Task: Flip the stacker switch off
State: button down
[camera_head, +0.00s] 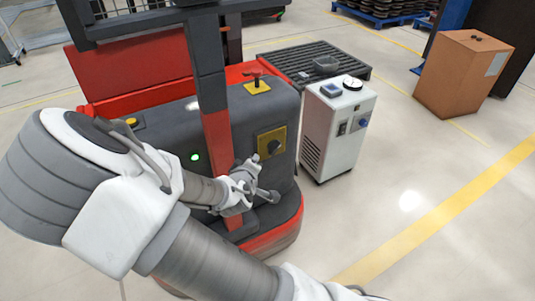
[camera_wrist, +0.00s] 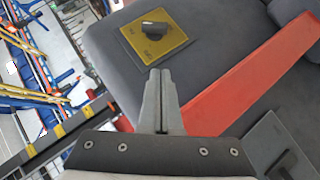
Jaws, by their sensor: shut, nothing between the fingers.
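The stacker (camera_head: 235,105) is a grey and red machine. Its switch is a black rotary knob (camera_head: 273,147) on a yellow plate (camera_head: 264,138) on the grey body. In the wrist view the knob (camera_wrist: 155,30) sits on its yellow plate just beyond the fingertips; I cannot tell which setting it points to. My gripper (camera_wrist: 160,74) is shut and empty, with its fingers together, apart from the knob. In the head view my gripper is below and left of the plate. A green light (camera_head: 195,157) glows on the body.
A red mast post (camera_head: 218,140) stands close beside my gripper. A white cabinet (camera_head: 338,125) stands to the right. A cardboard box (camera_head: 460,75) is farther right. The right foreground floor is clear.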

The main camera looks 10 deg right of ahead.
jog(key=b, duration=0.4)
send_near(270, 150)
jog(key=w+a, duration=0.1)
jog(key=w, duration=0.3)
jog(key=shift+w+d+f+b, duration=0.2)
jog(key=shift+w+d+f, duration=0.05)
jog(key=shift+d+f, duration=0.4)
jog(key=shift+w+d+f+b, duration=0.15)
jog(key=shift+w+d+f, duration=0.1)
jog(key=shift+d+f, duration=0.45)
jog(key=shift+a+f+n+t+h+b, duration=0.1)
jog(key=shift+f+n+t+h+b, duration=0.1)
jog(key=shift+n+t+h+b, duration=0.15)
jog(key=shift+f+b, duration=0.4)
jog(key=shift+f, duration=0.05)
jog(key=shift+w+d+f+n+t+h+b, duration=0.1)
jog(key=shift+d+f+n+h+b, duration=0.15)
jog(key=shift+f, duration=0.3)
jog(key=shift+w+d+f+n+t+h+b, duration=0.15)
jog(key=shift+d+f+b, duration=0.15)
jog(key=shift+f, duration=0.25)
jog(key=shift+d+f+n+t+h+b, duration=0.1)
jog(key=shift+d+f+h+b, duration=0.1)
jog(key=shift+d+f, duration=0.25)
